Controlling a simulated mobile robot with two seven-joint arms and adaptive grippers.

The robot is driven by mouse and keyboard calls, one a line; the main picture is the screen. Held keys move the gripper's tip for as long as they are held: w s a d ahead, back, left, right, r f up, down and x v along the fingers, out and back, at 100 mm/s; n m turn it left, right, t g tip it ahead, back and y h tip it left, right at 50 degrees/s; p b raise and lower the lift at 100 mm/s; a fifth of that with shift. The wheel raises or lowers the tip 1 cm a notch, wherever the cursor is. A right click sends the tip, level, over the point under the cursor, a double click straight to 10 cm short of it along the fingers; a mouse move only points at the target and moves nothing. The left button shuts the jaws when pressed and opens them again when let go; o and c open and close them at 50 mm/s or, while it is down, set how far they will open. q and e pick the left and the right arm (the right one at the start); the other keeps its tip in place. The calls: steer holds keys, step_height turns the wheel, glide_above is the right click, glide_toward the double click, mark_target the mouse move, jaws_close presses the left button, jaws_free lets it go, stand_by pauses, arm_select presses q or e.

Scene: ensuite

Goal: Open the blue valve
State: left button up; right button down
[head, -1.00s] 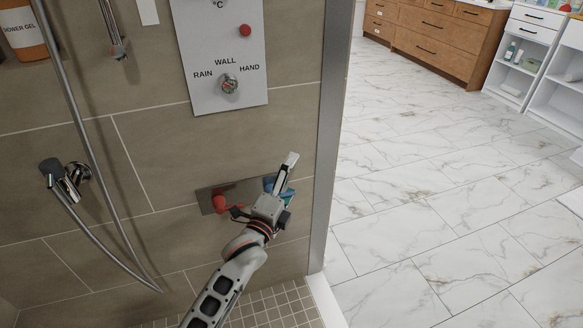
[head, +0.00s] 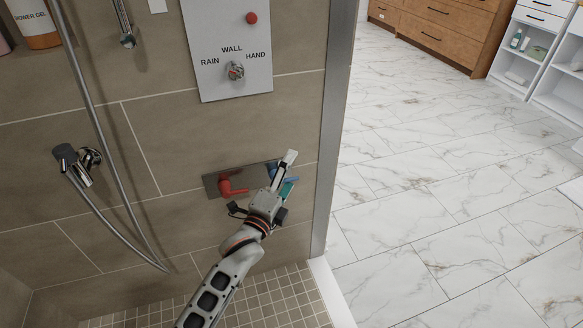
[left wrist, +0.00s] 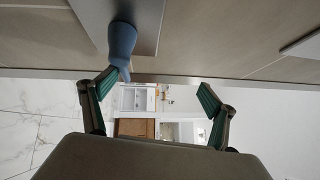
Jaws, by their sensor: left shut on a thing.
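The blue valve (head: 271,171) is on the right end of a grey wall plate, partly hidden behind my left gripper (head: 287,172). In the left wrist view the blue valve (left wrist: 121,42) is a rounded lever hanging from the plate, its tip at the left finger of the left gripper (left wrist: 156,82). The left gripper is shut on the blue valve, although its fingertips look well apart in that view. A red valve (head: 228,186) is on the left of the same plate, beside the gripper. My right gripper is not in view.
A control panel (head: 230,50) is on the tiled wall above. A hand shower hose (head: 110,165) and its holder (head: 75,160) are at the left. A metal wall edge (head: 333,130) stands close right of the gripper. The marble floor (head: 440,200) beyond is clear.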

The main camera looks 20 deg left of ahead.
arm_select(q)
steer(key=r, duration=0.2)
steer(key=s+r, duration=0.1)
steer(key=shift+r+t, duration=0.4)
steer(key=shift+s+a+f, duration=0.1)
steer(key=shift+s+f, duration=0.2)
steer(key=shift+s, duration=0.2)
steer(key=shift+s+a+f, duration=0.1)
steer(key=shift+s+f, duration=0.15)
steer(key=shift+s, duration=0.2)
steer(key=c, duration=1.2)
steer(key=shift+s+a+f+p, duration=0.15)
steer(key=shift+s+f, duration=0.1)
steer(key=shift+s, duration=0.2)
steer(key=shift+s+d+f+p, duration=0.1)
steer(key=shift+s+f, duration=0.15)
steer(key=shift+s, duration=0.2)
steer(key=shift+s+a+f+p, duration=0.15)
steer(key=shift+s+f, duration=0.1)
steer(key=shift+s, duration=0.2)
steer(key=shift+c, duration=0.2)
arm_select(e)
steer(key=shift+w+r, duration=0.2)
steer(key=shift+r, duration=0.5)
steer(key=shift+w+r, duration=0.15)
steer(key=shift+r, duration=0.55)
arm_select(q)
steer(key=shift+d, duration=0.1)
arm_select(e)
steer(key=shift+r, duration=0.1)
